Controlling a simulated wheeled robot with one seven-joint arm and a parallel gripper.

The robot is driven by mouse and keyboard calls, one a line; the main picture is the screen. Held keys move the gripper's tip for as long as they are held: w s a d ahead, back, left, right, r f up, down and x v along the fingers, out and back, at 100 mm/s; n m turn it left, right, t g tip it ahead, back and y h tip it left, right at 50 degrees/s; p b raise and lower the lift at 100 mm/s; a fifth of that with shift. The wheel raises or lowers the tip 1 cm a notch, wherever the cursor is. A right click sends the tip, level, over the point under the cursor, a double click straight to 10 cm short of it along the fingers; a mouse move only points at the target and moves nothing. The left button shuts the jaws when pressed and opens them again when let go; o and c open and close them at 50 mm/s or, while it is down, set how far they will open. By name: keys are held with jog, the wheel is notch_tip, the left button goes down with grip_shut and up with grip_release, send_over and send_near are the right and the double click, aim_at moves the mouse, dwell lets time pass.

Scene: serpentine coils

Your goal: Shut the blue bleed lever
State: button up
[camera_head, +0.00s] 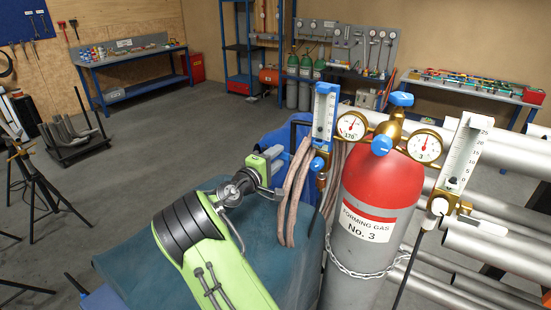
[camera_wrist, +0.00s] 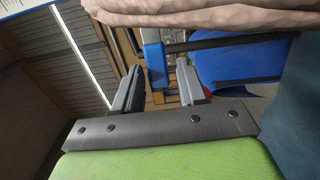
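The blue-framed flowmeter (camera_head: 325,112) stands left of the red-topped gas cylinder (camera_head: 381,200). A small blue part (camera_head: 319,164) at its foot looks like the blue bleed lever, but its angle is too small to tell. My gripper (camera_head: 279,172) is left of it and a little lower, apart from it, with the pinkish hoses (camera_head: 296,190) close by. In the wrist view my gripper (camera_wrist: 160,88) is open, with nothing held between its fingers. A blue upright piece (camera_wrist: 154,62) shows beyond the fingers; I cannot tell whether it is the lever. The hoses cross the top.
A second flowmeter (camera_head: 466,155) with a white lever (camera_head: 484,226) stands at the right. Two gauges and blue knobs (camera_head: 402,99) top the cylinder, which a chain (camera_head: 360,270) rings. Grey pipes (camera_head: 480,250) fill the right side. Floor at left is mostly open.

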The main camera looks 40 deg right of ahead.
jog(key=shift+o, duration=0.5)
jog(key=shift+a, duration=0.1)
jog(key=b+v, duration=0.3)
jog(key=v, duration=1.2)
jog(key=shift+a+b, duration=0.3)
jog(key=shift+s, duration=0.1)
